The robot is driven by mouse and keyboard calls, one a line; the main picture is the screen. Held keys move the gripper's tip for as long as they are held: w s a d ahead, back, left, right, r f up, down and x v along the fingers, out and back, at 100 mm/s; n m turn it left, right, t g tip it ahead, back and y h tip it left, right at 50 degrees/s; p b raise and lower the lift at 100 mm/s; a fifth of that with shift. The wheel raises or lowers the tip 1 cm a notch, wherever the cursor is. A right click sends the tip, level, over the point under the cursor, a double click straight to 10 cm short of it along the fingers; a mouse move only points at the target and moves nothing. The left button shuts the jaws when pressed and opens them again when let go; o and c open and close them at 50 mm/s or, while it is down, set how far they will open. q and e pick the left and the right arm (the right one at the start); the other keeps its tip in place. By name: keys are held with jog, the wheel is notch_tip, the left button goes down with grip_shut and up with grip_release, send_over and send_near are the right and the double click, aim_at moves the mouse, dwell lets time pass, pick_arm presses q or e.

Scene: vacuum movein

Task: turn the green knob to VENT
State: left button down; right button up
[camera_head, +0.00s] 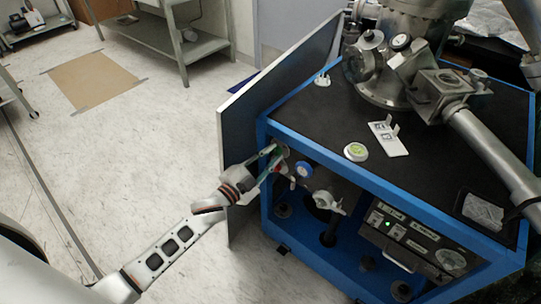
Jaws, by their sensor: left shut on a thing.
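The blue-framed vacuum cart (380,192) stands at the right of the head view, with its open front facing down and left. My left arm reaches in from the lower left. My left gripper (272,158) is at the cart's front left corner, just below the black top. It is shut on the green knob (267,150); the fingers cover most of the knob, so its pointer and any VENT label cannot be read. A small round blue-rimmed gauge (304,169) sits just right of the fingers. My right gripper is not in view.
A grey door panel (235,150) stands open close behind my left gripper. A metal valve (328,202) and a control panel (412,240) with a green light are inside the cart. A white-green round item (356,152) lies on top.

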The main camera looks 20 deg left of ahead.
pick_arm(q)
jog(key=m, duration=0.3)
jog(key=shift+m, duration=0.4)
jog(key=m, duration=0.4)
jog(key=shift+f+m, duration=0.1)
jog(key=shift+m, duration=0.8)
jog(key=shift+m+b, duration=0.3)
jog(key=shift+m, duration=0.1)
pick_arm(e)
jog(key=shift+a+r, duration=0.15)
pick_arm(q)
jog(key=c, duration=1.8)
grip_release()
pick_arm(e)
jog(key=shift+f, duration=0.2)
